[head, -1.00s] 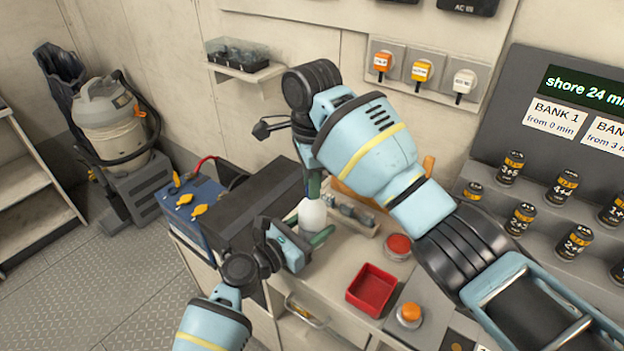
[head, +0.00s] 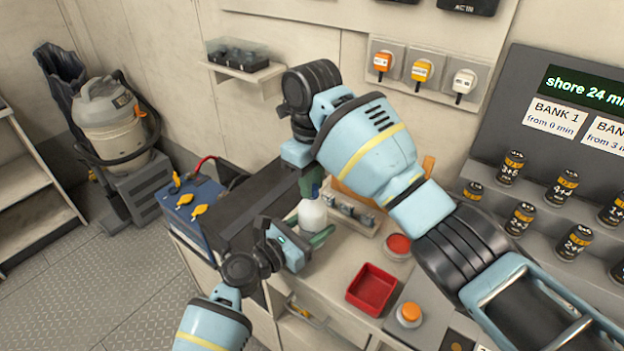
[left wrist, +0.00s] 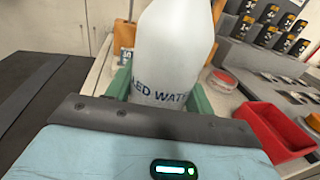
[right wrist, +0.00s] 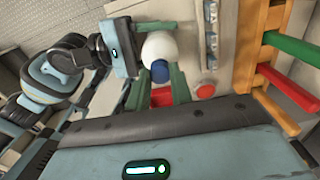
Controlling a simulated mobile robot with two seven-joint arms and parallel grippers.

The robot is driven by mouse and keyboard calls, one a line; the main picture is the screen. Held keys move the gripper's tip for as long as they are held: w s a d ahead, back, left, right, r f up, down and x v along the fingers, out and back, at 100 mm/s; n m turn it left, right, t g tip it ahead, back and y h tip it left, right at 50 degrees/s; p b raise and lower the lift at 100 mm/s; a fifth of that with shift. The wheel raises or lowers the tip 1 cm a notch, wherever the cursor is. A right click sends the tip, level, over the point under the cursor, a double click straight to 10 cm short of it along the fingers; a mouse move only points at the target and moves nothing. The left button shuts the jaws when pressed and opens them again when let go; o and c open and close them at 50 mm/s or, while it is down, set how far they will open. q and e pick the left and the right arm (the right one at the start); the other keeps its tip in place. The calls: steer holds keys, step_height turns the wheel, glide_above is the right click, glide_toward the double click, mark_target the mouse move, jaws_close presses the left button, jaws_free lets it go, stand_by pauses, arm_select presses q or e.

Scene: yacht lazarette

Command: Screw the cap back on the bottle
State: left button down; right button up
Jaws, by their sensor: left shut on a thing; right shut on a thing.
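The white bottle (head: 312,216) stands upright on the counter; part of its lettering, "LED WATER", shows in the left wrist view (left wrist: 170,60). My left gripper (head: 316,240) is shut around the bottle's body from the front. The blue cap (right wrist: 160,71) shows in the right wrist view between the green fingers of my right gripper (right wrist: 157,78), in line with the bottle's top. My right gripper also shows in the head view (head: 311,184), pointing down directly over the bottle and shut on the cap. The fingers hide the cap there, and I cannot tell how far it sits on the neck.
A red tray (head: 371,290), a red round item (head: 398,245) and an orange button (head: 410,313) lie to the right on the counter. A dark box top (head: 245,210) and a blue battery box (head: 190,205) are left.

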steer(key=o, duration=0.9)
steer(key=shift+c, duration=0.2)
